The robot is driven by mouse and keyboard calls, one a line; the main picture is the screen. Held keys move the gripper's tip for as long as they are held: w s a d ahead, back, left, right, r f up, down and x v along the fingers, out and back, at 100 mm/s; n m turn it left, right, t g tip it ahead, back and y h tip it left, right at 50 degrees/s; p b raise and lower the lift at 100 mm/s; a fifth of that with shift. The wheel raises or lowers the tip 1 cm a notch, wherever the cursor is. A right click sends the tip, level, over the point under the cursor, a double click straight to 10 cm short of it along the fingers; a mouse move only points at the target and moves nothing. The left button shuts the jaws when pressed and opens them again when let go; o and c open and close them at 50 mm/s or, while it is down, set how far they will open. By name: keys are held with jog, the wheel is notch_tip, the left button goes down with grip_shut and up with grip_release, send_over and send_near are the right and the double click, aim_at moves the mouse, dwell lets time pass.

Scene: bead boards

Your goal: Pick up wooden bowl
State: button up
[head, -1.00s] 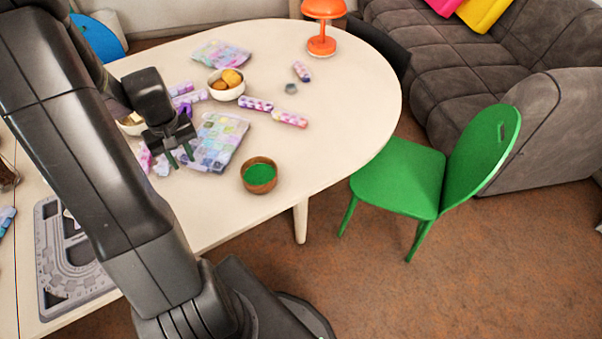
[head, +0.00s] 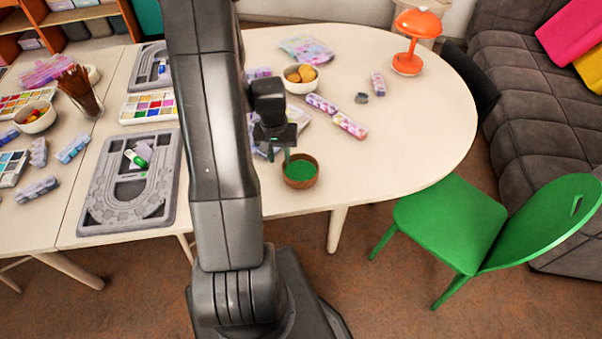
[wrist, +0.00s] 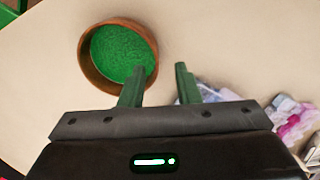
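The wooden bowl (head: 301,183) is brown and holds green contents. It stands upright on the light table near its front edge. In the wrist view the bowl (wrist: 84,66) is at the upper left, beyond my fingertips. My gripper (head: 277,156) is above the table, just behind and left of the bowl in the head view. In the wrist view my gripper (wrist: 159,72) has its two fingers apart with nothing between them. The left finger overlaps the bowl's near rim in the picture; I cannot tell whether it touches.
A white bowl (head: 290,83) with yellow-brown items, bead tubes (head: 350,125) and an orange lamp (head: 407,64) stand farther back. A grey bead board (head: 100,215) lies left. A green chair (head: 450,222) is at the right. The table right of the wooden bowl is clear.

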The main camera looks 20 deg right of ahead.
aim_at(283, 166)
jog(key=shift+d+f+p, duration=0.2)
jog(key=shift+f+p, duration=0.05)
jog(key=shift+f, duration=1.2)
jog(key=shift+d+f+p, duration=0.15)
jog(key=shift+f+p, duration=0.1)
jog(key=shift+f, duration=1.2)
grip_shut()
